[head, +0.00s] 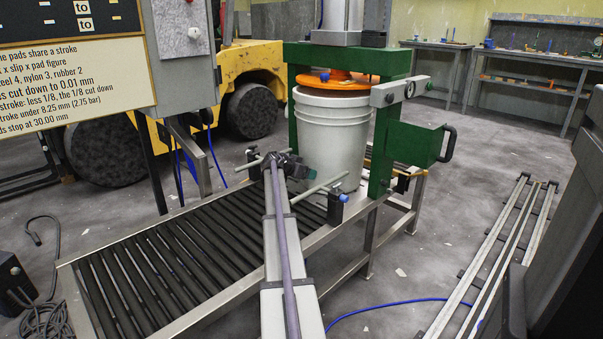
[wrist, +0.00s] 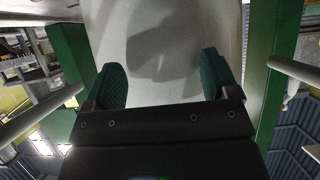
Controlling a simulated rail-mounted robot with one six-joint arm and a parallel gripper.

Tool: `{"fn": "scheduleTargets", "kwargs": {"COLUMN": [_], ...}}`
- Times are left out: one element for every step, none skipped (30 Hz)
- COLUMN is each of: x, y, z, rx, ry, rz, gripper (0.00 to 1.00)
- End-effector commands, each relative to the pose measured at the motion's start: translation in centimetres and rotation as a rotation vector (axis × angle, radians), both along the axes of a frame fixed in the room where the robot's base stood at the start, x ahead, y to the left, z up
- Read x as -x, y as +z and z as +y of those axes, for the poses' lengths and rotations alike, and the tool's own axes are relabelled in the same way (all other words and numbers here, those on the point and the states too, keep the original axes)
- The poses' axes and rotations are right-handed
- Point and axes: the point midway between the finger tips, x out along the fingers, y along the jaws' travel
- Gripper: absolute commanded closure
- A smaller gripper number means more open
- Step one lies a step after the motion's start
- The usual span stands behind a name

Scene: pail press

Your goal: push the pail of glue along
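The white pail (head: 330,135) stands upright on the roller conveyor, inside the green press frame (head: 384,165). An orange disc (head: 335,83) sits at the pail's top under the press head. My gripper (head: 289,168) is low at the pail's near left side, with my arm reaching in from the front. In the wrist view the pail's pale wall (wrist: 165,50) fills the space ahead of my gripper (wrist: 165,85). Its two green-padded fingers are apart, with nothing gripped between them. I cannot tell whether the pads touch the wall.
The roller conveyor (head: 165,267) runs empty to the lower left. Pale rods (head: 318,188) flank the pail low down. A green door with a black handle (head: 418,143) stands out at right. A sign panel (head: 75,80) hangs at left. Floor rails (head: 490,260) lie at right.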

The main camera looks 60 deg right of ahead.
Motion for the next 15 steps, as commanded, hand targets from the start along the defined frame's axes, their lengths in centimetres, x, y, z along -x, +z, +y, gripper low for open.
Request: {"fn": "scheduleTargets", "kwargs": {"x": [0.1,0.1,0.2,0.2,0.2,0.2,0.3,0.3,0.3,0.3,0.3,0.3,0.3,0.3,0.3], "y": [0.0,0.0,0.0,0.0,0.0,0.0,0.0,0.0,0.0,0.0,0.0,0.0,0.0,0.0,0.0], "z": [-0.3,-0.4,-0.6,-0.7,-0.8,-0.9,-1.0,-1.1,-1.2,-1.3,-1.3,-1.3,-1.3,-1.3,-1.3], "rx": [0.001,0.001,0.001,0.001,0.001,0.001,0.001,0.001,0.001,0.001,0.001,0.001,0.001,0.001,0.001], "ry": [-0.002,-0.002,-0.001,-0.001,-0.001,-0.001,-0.001,-0.001,-0.001,0.000,0.000,0.000,0.000,0.000,0.000], "rz": [0.001,0.001,0.001,0.001,0.001,0.001,0.001,0.001,0.001,0.000,0.000,0.000,0.000,0.000,0.000], "gripper": [0.20,0.20,0.20,0.20,0.20,0.20,0.20,0.20,0.20,0.20,0.20,0.20,0.20,0.20,0.20]}}
